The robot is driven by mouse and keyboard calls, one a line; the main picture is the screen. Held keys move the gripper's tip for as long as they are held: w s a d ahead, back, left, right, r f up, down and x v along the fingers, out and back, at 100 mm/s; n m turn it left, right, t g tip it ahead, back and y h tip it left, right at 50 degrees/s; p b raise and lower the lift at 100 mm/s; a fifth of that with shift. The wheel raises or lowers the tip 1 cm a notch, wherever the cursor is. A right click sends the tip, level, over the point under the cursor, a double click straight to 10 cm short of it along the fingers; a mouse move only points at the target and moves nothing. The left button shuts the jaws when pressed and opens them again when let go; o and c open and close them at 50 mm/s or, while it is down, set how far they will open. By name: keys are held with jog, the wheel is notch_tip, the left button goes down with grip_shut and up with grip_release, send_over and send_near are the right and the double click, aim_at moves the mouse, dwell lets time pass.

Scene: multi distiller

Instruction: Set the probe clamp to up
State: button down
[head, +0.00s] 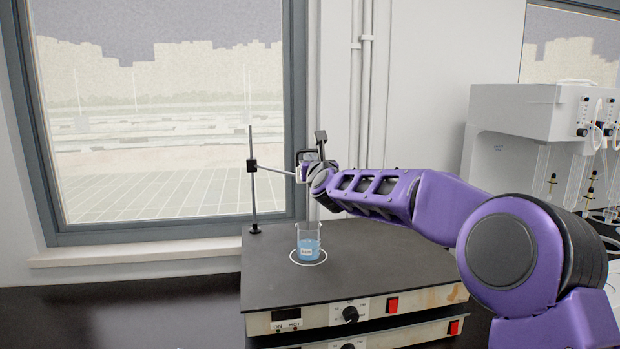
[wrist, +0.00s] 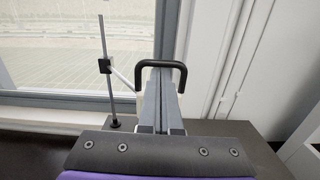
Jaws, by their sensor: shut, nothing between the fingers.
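The probe clamp (head: 252,165) is a small black block on a thin upright rod, with a pale side arm (head: 275,171) reaching right to my gripper (head: 306,165). The clamp also shows in the wrist view (wrist: 105,66), left of my gripper (wrist: 160,110). My gripper's grey fingers are together and empty. A black bracket-shaped bar (wrist: 160,64) shows at the fingertips; I cannot tell whether they touch it. The far end of the side arm is hidden by my gripper.
A beaker of blue liquid (head: 309,245) stands on the dark hotplate top (head: 375,265), below and in front of my gripper. The window (head: 160,120) is behind the rod. White equipment with tubes (head: 515,130) stands at the right. The dark counter at left is clear.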

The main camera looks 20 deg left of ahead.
notch_tip(320, 180, up, 8)
jog(key=p, duration=0.1)
jog(key=shift+p, duration=0.35)
jog(key=shift+r, duration=0.1)
